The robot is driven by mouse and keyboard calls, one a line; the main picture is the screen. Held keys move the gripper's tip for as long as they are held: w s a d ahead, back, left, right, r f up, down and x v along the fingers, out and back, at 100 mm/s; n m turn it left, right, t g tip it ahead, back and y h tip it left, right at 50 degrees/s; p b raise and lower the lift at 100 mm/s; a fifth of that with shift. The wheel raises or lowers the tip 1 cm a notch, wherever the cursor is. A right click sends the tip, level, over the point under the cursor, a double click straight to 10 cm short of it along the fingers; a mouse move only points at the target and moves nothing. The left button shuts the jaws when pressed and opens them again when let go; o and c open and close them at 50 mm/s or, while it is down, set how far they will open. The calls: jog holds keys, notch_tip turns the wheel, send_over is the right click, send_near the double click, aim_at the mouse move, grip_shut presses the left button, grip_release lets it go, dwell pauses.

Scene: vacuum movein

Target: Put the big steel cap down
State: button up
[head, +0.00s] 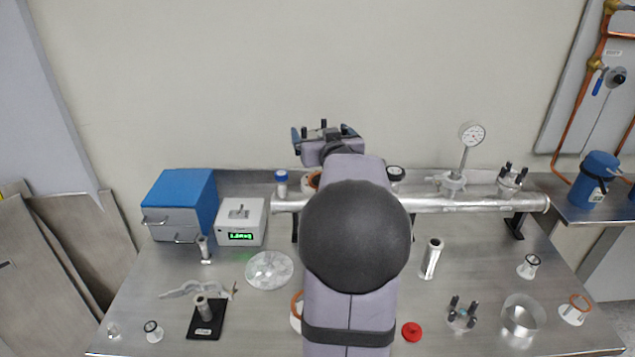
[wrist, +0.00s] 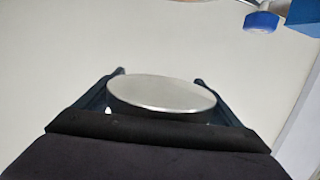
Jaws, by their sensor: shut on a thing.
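The big steel cap (wrist: 162,92) is a flat, round, shiny disc with a low side wall. In the wrist view it sits between the two dark fingers of my gripper (wrist: 160,90), which is shut on it. In the head view my gripper (head: 325,132) is raised behind my arm, against the wall above the bench's back edge. The cap is hardly visible there, and the cap's underside is hidden. The steel bench (head: 240,330) lies below.
A steel pipe with a gauge (head: 472,135) runs along the back. Clear bench shows around (head: 470,270).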

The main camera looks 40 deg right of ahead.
jog(key=shift+r, duration=0.4)
jog(key=shift+f+b, duration=0.35)
jog(key=shift+f, duration=2.1)
jog(key=shift+f, duration=0.1)
jog(key=shift+f, duration=2.25)
jog(key=shift+f+b, duration=0.35)
jog(key=shift+s+a+f, duration=0.1)
jog(key=shift+f, duration=0.35)
